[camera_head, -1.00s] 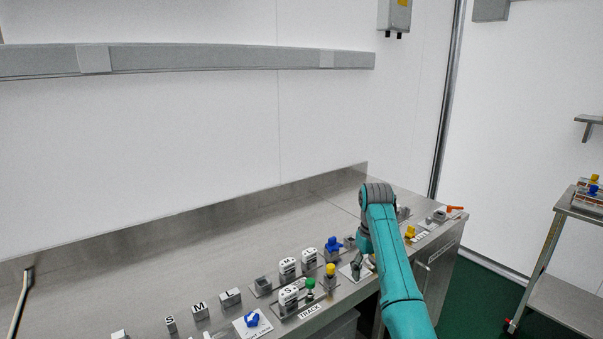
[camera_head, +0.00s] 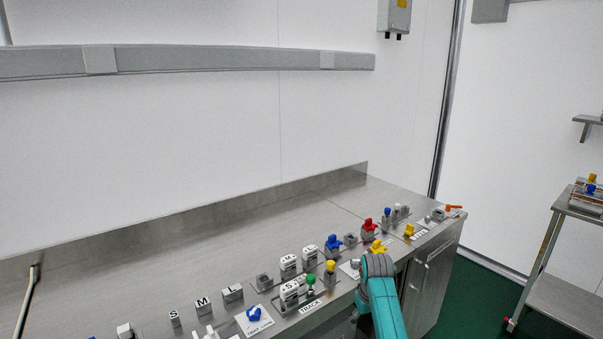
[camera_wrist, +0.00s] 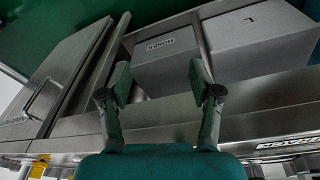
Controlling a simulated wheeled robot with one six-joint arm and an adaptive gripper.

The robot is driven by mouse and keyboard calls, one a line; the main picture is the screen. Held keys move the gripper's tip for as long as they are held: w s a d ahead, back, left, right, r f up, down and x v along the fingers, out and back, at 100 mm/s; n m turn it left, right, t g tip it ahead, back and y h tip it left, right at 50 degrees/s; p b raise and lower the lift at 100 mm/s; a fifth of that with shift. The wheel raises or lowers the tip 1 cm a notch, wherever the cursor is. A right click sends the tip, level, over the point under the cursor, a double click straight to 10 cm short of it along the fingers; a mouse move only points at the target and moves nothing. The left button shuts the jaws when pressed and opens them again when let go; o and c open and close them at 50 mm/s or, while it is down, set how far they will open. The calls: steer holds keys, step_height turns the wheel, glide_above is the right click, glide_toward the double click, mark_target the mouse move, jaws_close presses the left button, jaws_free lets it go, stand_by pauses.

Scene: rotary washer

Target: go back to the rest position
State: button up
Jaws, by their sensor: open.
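My gripper (camera_wrist: 160,95) shows in the wrist view with its two fingers spread apart and nothing between them. It faces the front of the steel counter (camera_wrist: 160,125), with a grey box (camera_wrist: 165,62) beyond the fingers. In the head view my teal arm reaches up from the bottom edge to the counter's front edge. The gripper itself is hidden or too small to tell there.
The steel counter (camera_head: 190,245) carries several coloured parts, among them a blue part (camera_head: 333,245), a red part (camera_head: 369,227) and a yellow part (camera_head: 377,247). A steel cabinet door (camera_wrist: 55,80) is left of the gripper. A steel cart (camera_head: 560,225) stands at the right.

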steer(key=s+f+t, duration=0.2)
steer(key=s+f, duration=0.5)
steer(key=f, duration=0.2)
steer(key=s+f+t, duration=0.1)
steer(key=s+f, duration=0.6)
steer(key=f, duration=0.3)
steer(key=s+f+m+t, duration=0.2)
steer(key=s+t, duration=0.2)
steer(key=s, duration=2.2)
steer(key=s+r+m+t, duration=0.1)
steer(key=s+r+t, duration=0.4)
steer(key=s+r, duration=1.9)
step_height(320, 180, up, 3)
steer(key=shift+r+t, duration=0.2)
steer(key=shift+t, duration=0.2)
